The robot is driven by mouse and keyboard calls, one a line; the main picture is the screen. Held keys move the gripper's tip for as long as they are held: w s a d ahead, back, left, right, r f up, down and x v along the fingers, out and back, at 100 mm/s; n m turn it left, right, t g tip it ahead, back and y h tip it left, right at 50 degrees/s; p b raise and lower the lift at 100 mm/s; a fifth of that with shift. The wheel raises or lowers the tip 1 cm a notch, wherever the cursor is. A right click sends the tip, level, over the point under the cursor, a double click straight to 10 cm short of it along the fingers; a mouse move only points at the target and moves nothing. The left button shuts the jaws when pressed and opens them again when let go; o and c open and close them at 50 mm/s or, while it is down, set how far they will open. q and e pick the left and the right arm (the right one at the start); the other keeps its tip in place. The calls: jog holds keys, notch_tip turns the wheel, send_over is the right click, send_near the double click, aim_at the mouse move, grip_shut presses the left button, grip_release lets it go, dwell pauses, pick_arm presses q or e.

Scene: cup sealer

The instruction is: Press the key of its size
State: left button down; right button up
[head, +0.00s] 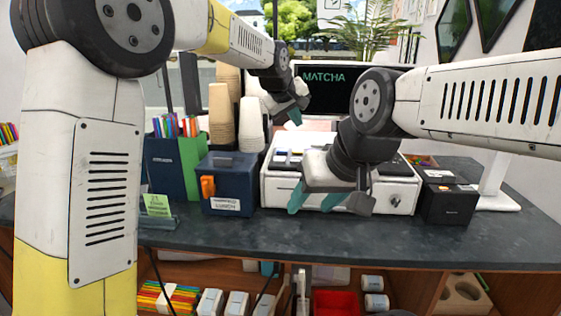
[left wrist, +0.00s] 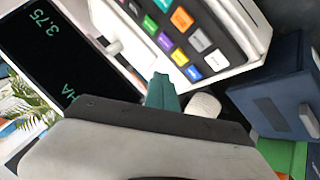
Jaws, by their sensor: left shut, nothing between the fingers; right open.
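The white register (head: 268,190) stands on the dark counter, partly hidden behind my right gripper. In the left wrist view its dark keypad has several coloured keys, among them an orange key (left wrist: 182,19), a grey key (left wrist: 199,40) and a green key (left wrist: 150,25). The black screen (head: 322,92) behind it reads MATCHA; the left wrist view also shows 3.75 on the screen (left wrist: 50,55). My left gripper (head: 295,116) is shut and empty above the register's back; its teal tip (left wrist: 162,92) shows beside the keypad. My right gripper (head: 318,201) is open and empty in front of the register.
Stacks of brown cups (head: 221,118) and white cups (head: 252,128) stand behind a navy lunch box (head: 228,192) left of the register. A black box (head: 447,205) stands to the right. A green card stand (head: 157,205) is at the left. The counter front (head: 300,238) is clear.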

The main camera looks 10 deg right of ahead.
aim_at(295, 160)
pick_arm(q)
jog(key=shift+f, duration=4.4)
jog(key=shift+f, duration=0.1)
jog(key=shift+f, duration=0.35)
jog(key=shift+f, duration=0.45)
jog(key=shift+r, duration=0.9)
jog(key=shift+r, duration=2.5)
